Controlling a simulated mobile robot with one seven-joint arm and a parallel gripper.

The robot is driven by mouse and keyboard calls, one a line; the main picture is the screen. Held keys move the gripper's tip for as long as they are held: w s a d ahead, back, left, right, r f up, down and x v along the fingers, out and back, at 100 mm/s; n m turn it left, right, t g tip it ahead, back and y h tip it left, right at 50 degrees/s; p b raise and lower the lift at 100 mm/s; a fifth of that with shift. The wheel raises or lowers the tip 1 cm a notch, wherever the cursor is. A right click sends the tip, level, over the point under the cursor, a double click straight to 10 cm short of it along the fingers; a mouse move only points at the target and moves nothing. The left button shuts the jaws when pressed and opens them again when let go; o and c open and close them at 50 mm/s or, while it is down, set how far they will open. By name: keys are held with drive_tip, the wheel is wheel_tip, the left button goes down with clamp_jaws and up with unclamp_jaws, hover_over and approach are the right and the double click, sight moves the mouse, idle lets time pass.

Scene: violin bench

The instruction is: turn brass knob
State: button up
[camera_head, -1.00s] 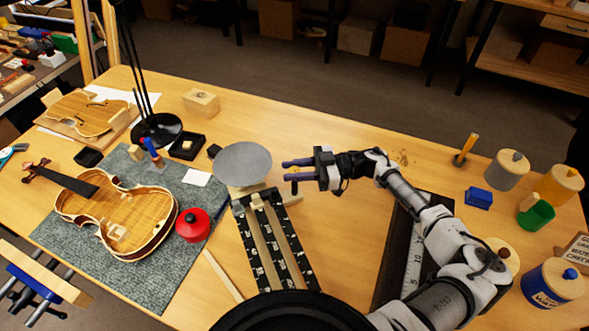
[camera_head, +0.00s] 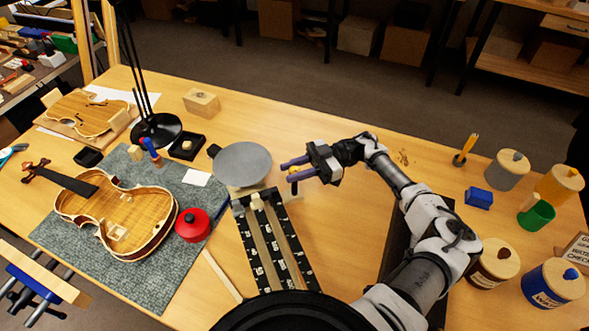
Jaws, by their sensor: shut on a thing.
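My gripper (camera_head: 289,170) is at the middle of the bench, just right of the grey round disc (camera_head: 242,164). Its two dark purple fingers point left, one behind the other. A small brass-coloured knob (camera_head: 293,169) shows between the fingers, mostly hidden by them, and the fingers are shut on it. What the knob is mounted on cannot be made out clearly. My wrist is tilted, with the arm coming in from the lower right.
A black-edged wooden fixture (camera_head: 245,247) stands in front of the disc. A violin body (camera_head: 120,220) and a red pot (camera_head: 193,224) are on the left mat. A blue box (camera_head: 478,198) and several jars stand at right. Bench between is clear.

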drive_tip(key=o, duration=1)
drive_tip(key=shift+c, duration=0.2)
drive_tip(key=b+v, duration=0.3)
drive_tip(key=v, duration=0.4)
drive_tip(key=shift+d, duration=0.3)
